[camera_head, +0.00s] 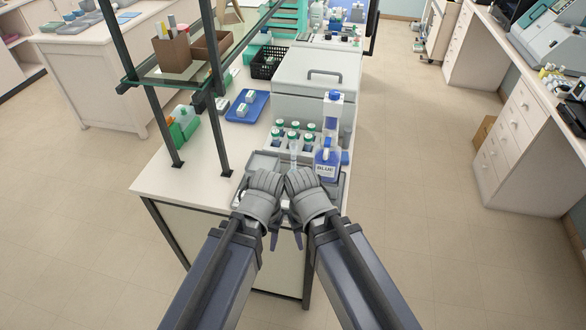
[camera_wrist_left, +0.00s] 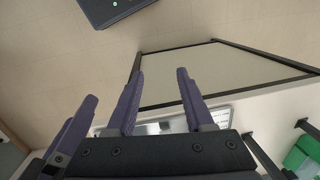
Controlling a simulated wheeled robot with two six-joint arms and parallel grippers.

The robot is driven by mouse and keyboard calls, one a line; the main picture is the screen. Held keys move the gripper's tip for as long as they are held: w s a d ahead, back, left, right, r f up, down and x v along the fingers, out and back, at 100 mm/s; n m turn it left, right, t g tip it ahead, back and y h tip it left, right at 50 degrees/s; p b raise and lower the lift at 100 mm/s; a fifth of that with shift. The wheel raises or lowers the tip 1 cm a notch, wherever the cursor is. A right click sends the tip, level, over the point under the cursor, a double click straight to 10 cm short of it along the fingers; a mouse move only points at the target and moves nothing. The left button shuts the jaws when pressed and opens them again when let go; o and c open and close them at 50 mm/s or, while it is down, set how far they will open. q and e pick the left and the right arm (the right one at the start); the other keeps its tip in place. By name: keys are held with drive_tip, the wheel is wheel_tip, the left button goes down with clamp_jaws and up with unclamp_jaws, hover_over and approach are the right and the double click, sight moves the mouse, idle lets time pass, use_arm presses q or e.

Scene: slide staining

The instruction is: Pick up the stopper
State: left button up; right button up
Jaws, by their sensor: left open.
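My left gripper (camera_head: 269,238) and right gripper (camera_head: 298,240) are side by side at the front edge of the bench, mostly hidden under my grey wrists, with dark purple fingers pointing down. In the left wrist view, my left gripper (camera_wrist_left: 160,90) has its two fingers apart with nothing between them. Another purple finger shows at the left there; it seems to be my right gripper's. A bottle labelled BLUE (camera_head: 327,158) stands just beyond my right wrist. I cannot make out a separate stopper for certain.
Several green-capped bottles (camera_head: 294,128) stand behind a grey tray (camera_head: 263,162). A grey lidded box (camera_head: 318,82) is farther back. A blue tray (camera_head: 246,105) lies left of it. Dark shelf posts (camera_head: 222,140) rise at the left. The bench top at front left is clear.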

sight(285, 203)
idle(0.3)
use_arm(q)
drive_tip(key=shift+o, duration=0.4)
drive_tip(key=shift+w, duration=0.1)
drive_tip(key=shift+o, duration=1.2)
drive_tip(key=w+d+t+h, duration=0.1)
drive_tip(key=w+d, duration=0.1)
drive_tip(key=w, duration=0.6)
drive_tip(key=w+d+t+h+b, duration=0.1)
drive_tip(key=w+d+t, duration=0.1)
drive_tip(key=w, duration=0.5)
drive_tip(key=shift+w+d+f+n, duration=0.3)
drive_tip(key=shift+w+d+n, duration=0.1)
drive_tip(key=shift+d, duration=0.15)
drive_tip(key=b+x, duration=0.2)
drive_tip(key=b, duration=0.1)
drive_tip(key=shift+f, duration=0.3)
drive_tip(key=shift+f, duration=0.1)
drive_tip(key=b+x, duration=0.5)
drive_tip(key=shift+w+d, duration=0.15)
drive_tip(key=shift+w, duration=0.2)
